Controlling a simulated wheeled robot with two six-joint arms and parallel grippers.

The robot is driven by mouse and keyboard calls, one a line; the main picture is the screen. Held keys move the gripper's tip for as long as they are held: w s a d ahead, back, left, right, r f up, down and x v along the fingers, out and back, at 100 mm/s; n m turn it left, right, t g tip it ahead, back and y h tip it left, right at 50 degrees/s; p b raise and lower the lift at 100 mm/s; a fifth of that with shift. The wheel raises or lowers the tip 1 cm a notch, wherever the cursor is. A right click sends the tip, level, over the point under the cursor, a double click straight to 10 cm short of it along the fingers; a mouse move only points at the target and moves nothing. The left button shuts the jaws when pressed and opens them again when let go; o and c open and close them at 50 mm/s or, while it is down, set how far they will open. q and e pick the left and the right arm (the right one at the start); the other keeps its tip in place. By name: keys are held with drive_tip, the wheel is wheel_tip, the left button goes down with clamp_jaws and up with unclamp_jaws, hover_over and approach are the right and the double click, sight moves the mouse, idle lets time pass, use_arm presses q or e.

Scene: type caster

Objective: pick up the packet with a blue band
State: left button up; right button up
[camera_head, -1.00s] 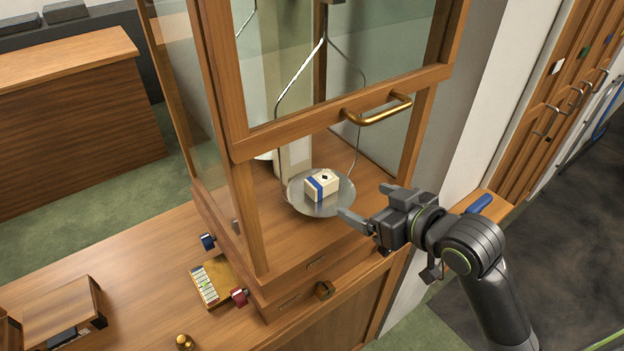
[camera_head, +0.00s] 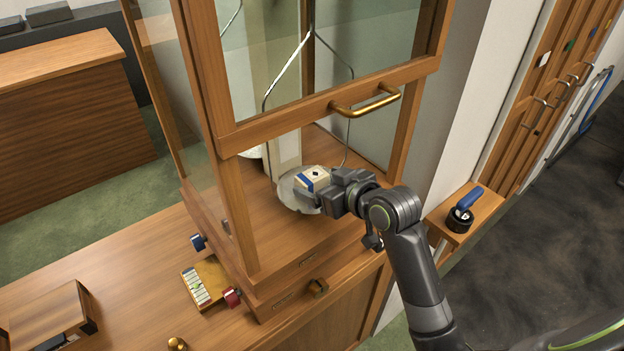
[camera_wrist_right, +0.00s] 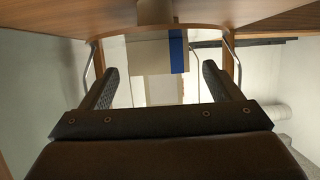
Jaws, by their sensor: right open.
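The packet (camera_head: 313,178) is a small cream block with a blue band and a dark mark on top. It sits on the round metal pan (camera_head: 287,189) hanging inside the wooden glass case. My right gripper (camera_head: 310,190) reaches through the case's open front and is at the packet; its body hides part of the pan. In the right wrist view the packet (camera_wrist_right: 150,55) with its blue band is ahead, between the two open fingers (camera_wrist_right: 158,80). Clear space shows between the packet and each finger. My left gripper is not in view.
The raised sash with a brass handle (camera_head: 365,101) is just above my right arm. Wooden posts (camera_head: 407,125) flank the opening. On the counter are a tray of small weights (camera_head: 205,283) and a wooden box (camera_head: 48,318). A blue-handled stamp (camera_head: 464,208) stands on a side shelf.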

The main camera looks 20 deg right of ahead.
sight(315, 178)
drive_tip(key=shift+w+a, duration=0.1)
drive_tip(key=shift+w, duration=0.3)
drive_tip(key=p+x, duration=0.1)
drive_tip(key=x, duration=0.2)
drive_tip(key=shift+w+a+f+p, duration=0.2)
drive_tip(key=shift+w+p, duration=0.15)
drive_tip(key=shift+w, duration=0.15)
drive_tip(key=shift+c, duration=0.4)
